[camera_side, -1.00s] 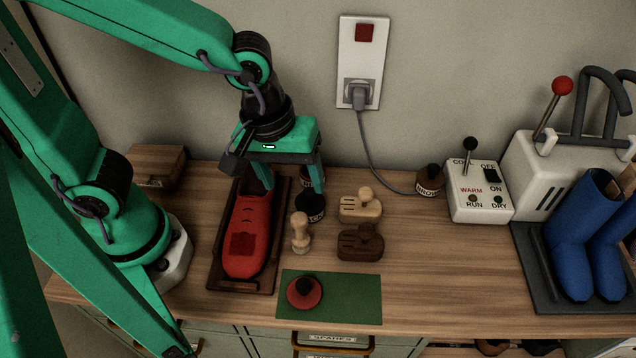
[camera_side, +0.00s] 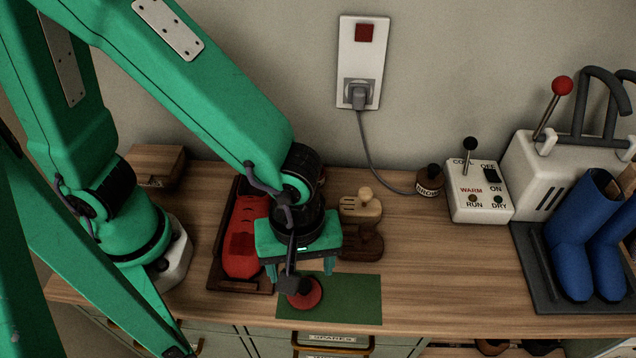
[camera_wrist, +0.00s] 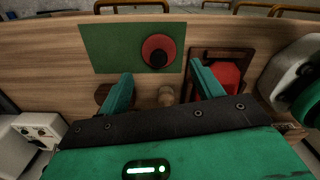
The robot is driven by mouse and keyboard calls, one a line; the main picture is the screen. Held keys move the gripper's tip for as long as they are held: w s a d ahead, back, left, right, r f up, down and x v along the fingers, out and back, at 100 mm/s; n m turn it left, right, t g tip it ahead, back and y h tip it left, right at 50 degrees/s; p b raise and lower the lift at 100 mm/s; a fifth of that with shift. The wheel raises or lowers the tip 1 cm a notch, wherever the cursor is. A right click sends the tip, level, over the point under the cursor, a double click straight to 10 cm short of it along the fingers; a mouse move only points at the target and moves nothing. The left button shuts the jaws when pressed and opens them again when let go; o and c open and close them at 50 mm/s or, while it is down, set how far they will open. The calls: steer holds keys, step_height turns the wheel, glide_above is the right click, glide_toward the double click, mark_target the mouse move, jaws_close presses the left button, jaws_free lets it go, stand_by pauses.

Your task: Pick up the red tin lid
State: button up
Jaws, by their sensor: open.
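The red tin lid (camera_side: 311,297) is a round red disc with a black knob. It lies on the left part of the green mat (camera_side: 353,299) near the bench's front edge. My gripper (camera_side: 300,270) is open and empty, above the bench just behind the lid, and part of my wrist hides some of the lid in the side view. In the wrist view the whole lid (camera_wrist: 147,43) shows beyond the fingertips of my gripper (camera_wrist: 162,71), not between them.
A brown tin (camera_side: 430,183), a switch box (camera_side: 480,197) and blue boots (camera_side: 570,255) are to the right. The mat's right part is clear.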

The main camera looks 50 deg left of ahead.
mark_target(304, 285)
steer(key=shift+f, duration=1.1)
steer(key=shift+f, duration=0.1)
steer(key=shift+w+f, duration=0.15)
steer(key=shift+f, duration=2.35)
steer(key=c, duration=0.7)
